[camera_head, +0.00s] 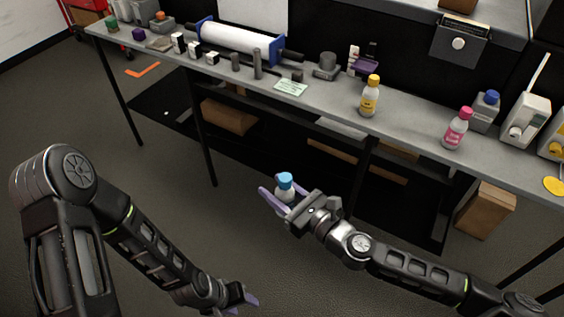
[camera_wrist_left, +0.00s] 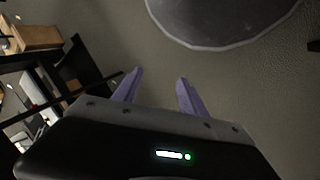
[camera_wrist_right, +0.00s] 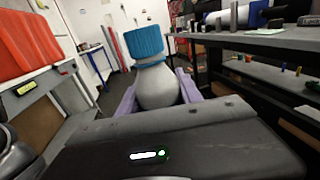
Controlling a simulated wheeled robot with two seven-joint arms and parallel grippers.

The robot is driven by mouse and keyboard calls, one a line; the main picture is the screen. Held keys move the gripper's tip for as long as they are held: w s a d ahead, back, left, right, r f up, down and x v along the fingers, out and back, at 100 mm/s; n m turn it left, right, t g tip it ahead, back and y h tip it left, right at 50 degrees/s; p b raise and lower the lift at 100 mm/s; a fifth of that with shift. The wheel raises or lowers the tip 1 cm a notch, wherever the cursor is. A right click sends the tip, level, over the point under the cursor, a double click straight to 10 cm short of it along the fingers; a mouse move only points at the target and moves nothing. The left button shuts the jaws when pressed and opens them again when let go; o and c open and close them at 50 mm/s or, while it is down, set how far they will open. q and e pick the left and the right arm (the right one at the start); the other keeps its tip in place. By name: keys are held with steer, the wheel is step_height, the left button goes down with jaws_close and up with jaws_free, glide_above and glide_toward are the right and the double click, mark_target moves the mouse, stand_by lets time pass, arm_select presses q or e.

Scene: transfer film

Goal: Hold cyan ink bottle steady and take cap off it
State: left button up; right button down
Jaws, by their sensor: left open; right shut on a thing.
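The cyan ink bottle (camera_head: 284,187) is held off the table, in front of the bench, with its blue cap (camera_head: 285,177) on top. My right gripper (camera_head: 281,197) is shut on the bottle's body. In the right wrist view the ribbed blue cap (camera_wrist_right: 144,46) sits on the pale bottle (camera_wrist_right: 157,88) between the purple fingers, slightly tilted. My left gripper (camera_head: 243,301) is low at the bottom of the head view, apart from the bottle. In the left wrist view its purple fingers (camera_wrist_left: 156,90) are apart with nothing between them.
The long grey bench (camera_head: 215,75) runs across the back. A yellow bottle (camera_head: 370,97), a pink bottle (camera_head: 457,128) and a white roll (camera_head: 240,40) stand or lie on it. Cardboard boxes (camera_head: 487,208) are below. The floor space before the bench is clear.

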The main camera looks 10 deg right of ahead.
arm_select(q)
steer(key=w+d+r+n+t, duration=0.1)
steer(key=w+d+r, duration=0.35)
steer(key=w, duration=0.75)
steer(key=w+d+r+n+t, duration=0.1)
steer(key=w+r+t, duration=0.1)
steer(key=w+r, duration=0.75)
steer(key=w+d+r, duration=0.3)
steer(key=w+r, duration=0.2)
steer(key=w, duration=0.2)
steer(key=d+r+m, duration=0.3)
steer(key=d+r, duration=0.1)
steer(key=r, duration=0.4)
steer(key=s+r+m+g+y, duration=0.1)
steer(key=s+r+m, duration=0.2)
steer(key=r+m, duration=0.1)
steer(key=s+r+m+g+y, duration=0.1)
steer(key=s+r+m, duration=0.3)
steer(key=r, duration=0.1)
steer(key=s+d+r+m+g+y, duration=0.1)
steer(key=s+r+m+y, duration=0.1)
steer(key=s+r+m, duration=0.1)
steer(key=shift+s+r+m+g, duration=0.2)
steer(key=shift+r+m, duration=0.2)
steer(key=shift+m, duration=0.1)
steer(key=shift+s+r+m+g, duration=0.2)
steer(key=shift+r+m, duration=0.15)
steer(key=shift+m, duration=0.15)
steer(key=shift+w, duration=0.1)
steer(key=shift+f, duration=0.1)
